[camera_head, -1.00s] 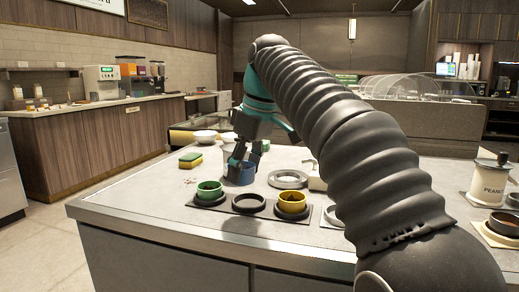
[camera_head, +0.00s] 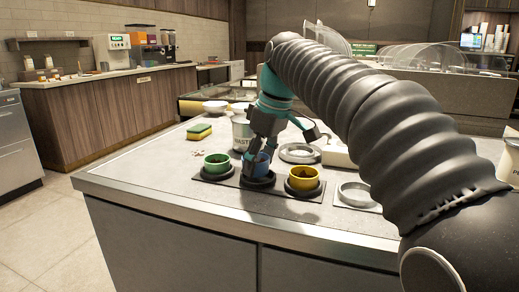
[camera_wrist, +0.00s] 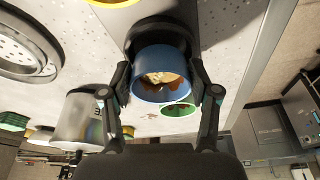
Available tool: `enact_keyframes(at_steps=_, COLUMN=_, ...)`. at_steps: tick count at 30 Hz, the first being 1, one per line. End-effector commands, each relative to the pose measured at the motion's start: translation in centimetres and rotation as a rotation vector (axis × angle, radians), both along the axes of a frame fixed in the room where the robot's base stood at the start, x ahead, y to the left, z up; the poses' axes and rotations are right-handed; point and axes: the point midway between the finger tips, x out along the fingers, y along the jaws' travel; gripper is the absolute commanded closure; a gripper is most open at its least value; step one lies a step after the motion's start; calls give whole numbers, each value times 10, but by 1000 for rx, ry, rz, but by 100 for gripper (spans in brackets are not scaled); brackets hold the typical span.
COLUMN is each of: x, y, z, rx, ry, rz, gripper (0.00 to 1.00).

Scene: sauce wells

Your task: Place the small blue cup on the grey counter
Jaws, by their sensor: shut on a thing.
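The small blue cup (camera_head: 259,164) is between the fingers of my gripper (camera_head: 257,157), which is shut on it. In the head view the cup is at the middle well (camera_head: 258,181) of a dark three-well holder; I cannot tell whether it is seated or just above. The wrist view shows the blue cup (camera_wrist: 160,93) between both fingers, with tan and reddish contents. A green cup (camera_head: 216,163) sits in the left well and a yellow cup (camera_head: 303,178) in the right well. The grey counter (camera_head: 150,175) lies around the holder.
A yellow-green sponge (camera_head: 199,132) and a white bowl (camera_head: 215,106) are farther back. A pale ring (camera_head: 299,152) and another round well (camera_head: 357,193) lie to the right. The counter's left part is mostly clear.

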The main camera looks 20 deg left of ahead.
Motion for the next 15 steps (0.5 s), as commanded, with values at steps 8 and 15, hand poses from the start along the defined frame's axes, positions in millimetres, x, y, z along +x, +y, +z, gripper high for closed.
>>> enact_keyframes(at_steps=8, x=0, y=0, z=-9, rx=0, ry=1, rz=1, gripper=80)
enact_keyframes(at_steps=15, x=0, y=1, z=-9, rx=0, ry=1, rz=1, gripper=80)
